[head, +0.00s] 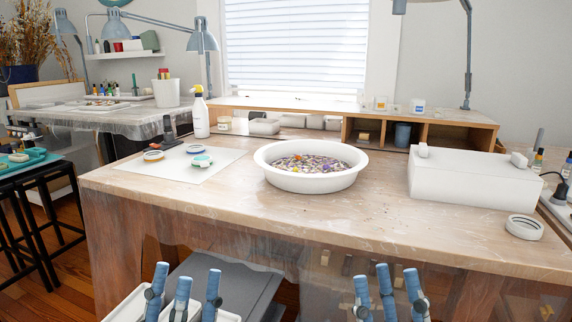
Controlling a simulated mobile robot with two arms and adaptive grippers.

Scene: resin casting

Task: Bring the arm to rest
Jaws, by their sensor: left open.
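My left gripper (184,285) is at the bottom of the head view, left of centre, in front of the table. Its blue fingers point up and are spread apart, with nothing between them. My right gripper (388,284) is at the bottom, right of centre, also in front of the table. Its blue fingers are spread and hold nothing visible. Both are clear of the tabletop objects. The lower parts of both grippers are cut off by the frame edge.
The wooden table (390,232) has a bare front edge. On it are a white basin (287,182) of mixed small pieces, a white sheet (190,174) with small round items, a white box (465,181) and a white ring (524,228). A grey bin (228,280) stands below.

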